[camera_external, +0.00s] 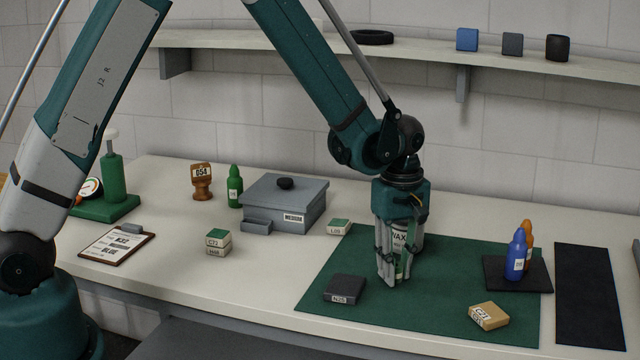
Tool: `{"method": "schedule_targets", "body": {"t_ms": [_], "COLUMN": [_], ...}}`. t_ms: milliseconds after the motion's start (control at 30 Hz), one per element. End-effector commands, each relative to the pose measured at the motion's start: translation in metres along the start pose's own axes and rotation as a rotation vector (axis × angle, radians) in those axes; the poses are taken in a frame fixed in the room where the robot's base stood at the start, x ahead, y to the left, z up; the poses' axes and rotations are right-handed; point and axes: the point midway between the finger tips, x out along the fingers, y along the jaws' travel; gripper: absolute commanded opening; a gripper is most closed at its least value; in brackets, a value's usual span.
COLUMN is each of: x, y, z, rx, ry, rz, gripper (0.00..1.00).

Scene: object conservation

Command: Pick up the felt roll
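I cannot pick out a felt roll for certain. My gripper (394,280) points down over the green mat (330,300), with its fingers close together low near the mat. A pale and green piece (403,263) shows at the fingers; I cannot tell what it is or whether it is held. How far open the fingers are is unclear.
On the mat lie a dark block (345,289) and a tan box (488,316). Blue (516,257) and orange bottles stand on a black pad (497,278) at right. A grey lidded box (285,205) and small boxes stand left. The mat's front middle is clear.

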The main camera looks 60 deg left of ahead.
Motion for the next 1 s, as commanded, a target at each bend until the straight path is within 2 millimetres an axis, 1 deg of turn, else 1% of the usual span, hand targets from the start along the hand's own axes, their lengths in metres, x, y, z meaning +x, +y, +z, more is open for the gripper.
{"method": "schedule_targets", "body": {"t_ms": [167, 367, 567, 800, 1000], "x": [-0.001, -0.01, -0.029, -0.061, -0.085], "y": [0.0, 0.0, 0.0, 0.0, 0.0], "z": [0.0, 0.0, 0.0, 0.0, 0.0], "rx": [0.0, 0.0, 0.0, 0.0, 0.0], "ry": [0.0, 0.0, 0.0, 0.0, 0.0], "rz": [0.0, 0.0, 0.0, 0.0, 0.0], "gripper": [0.14, 0.14, 0.14, 0.14, 0.14]}}
